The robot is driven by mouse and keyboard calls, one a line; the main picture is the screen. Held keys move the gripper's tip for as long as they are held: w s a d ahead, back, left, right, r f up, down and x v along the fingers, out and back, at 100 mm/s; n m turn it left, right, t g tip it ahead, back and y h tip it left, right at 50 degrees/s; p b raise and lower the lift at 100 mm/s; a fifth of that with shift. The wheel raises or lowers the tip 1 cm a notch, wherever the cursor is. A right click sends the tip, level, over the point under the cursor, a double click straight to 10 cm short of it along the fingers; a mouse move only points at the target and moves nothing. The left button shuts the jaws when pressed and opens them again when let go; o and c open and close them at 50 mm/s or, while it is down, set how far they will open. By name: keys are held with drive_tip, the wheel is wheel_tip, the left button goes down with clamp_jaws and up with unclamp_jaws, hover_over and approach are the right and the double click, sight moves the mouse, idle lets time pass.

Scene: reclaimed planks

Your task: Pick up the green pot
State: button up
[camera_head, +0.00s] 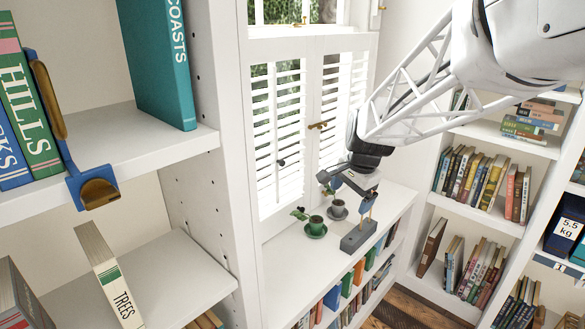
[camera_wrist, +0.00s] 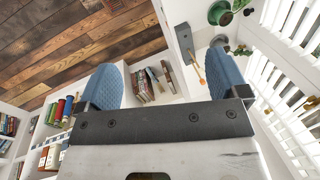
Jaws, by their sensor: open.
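A small green pot (camera_head: 316,226) with a plant in it stands upright on a green saucer on the white window ledge. It also shows at the top right of the wrist view (camera_wrist: 219,13). A similar grey pot (camera_head: 338,208) stands on its own saucer just behind and right of it. My gripper (camera_head: 352,192) is above the ledge, up and to the right of the green pot and apart from it. Its two blue fingers stand wide apart in the wrist view (camera_wrist: 163,82), with nothing between them. The green pot lies outside the fingers.
A dark grey block (camera_head: 358,238) sits on the ledge right of the pots, with a thin orange-brown upright piece near my fingers. White shutters (camera_head: 277,140) rise behind the pots. Bookshelves stand either side. The ledge in front of the green pot is clear.

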drive_tip(key=w+f+m, duration=0.3)
drive_tip(key=w+f, duration=0.2)
drive_tip(key=w, duration=0.4)
drive_tip(key=w+f+m, duration=0.4)
drive_tip(key=w+f, duration=0.2)
drive_tip(key=w, duration=0.4)
drive_tip(key=m+y, duration=0.1)
drive_tip(key=m, duration=0.6)
approach(316, 221)
drive_tip(key=shift+s+f+g, duration=0.2)
drive_tip(key=shift+f+g, duration=0.1)
drive_tip(key=shift+f, duration=0.2)
drive_tip(key=shift+w+f, duration=0.2)
drive_tip(key=shift+f, duration=0.05)
drive_tip(key=shift+a+f, duration=0.1)
drive_tip(key=shift+x, duration=1.2)
drive_tip(key=shift+f, duration=0.1)
drive_tip(key=shift+a+x, duration=0.2)
drive_tip(key=shift+x, duration=2.3)
drive_tip(key=shift+w, duration=0.1)
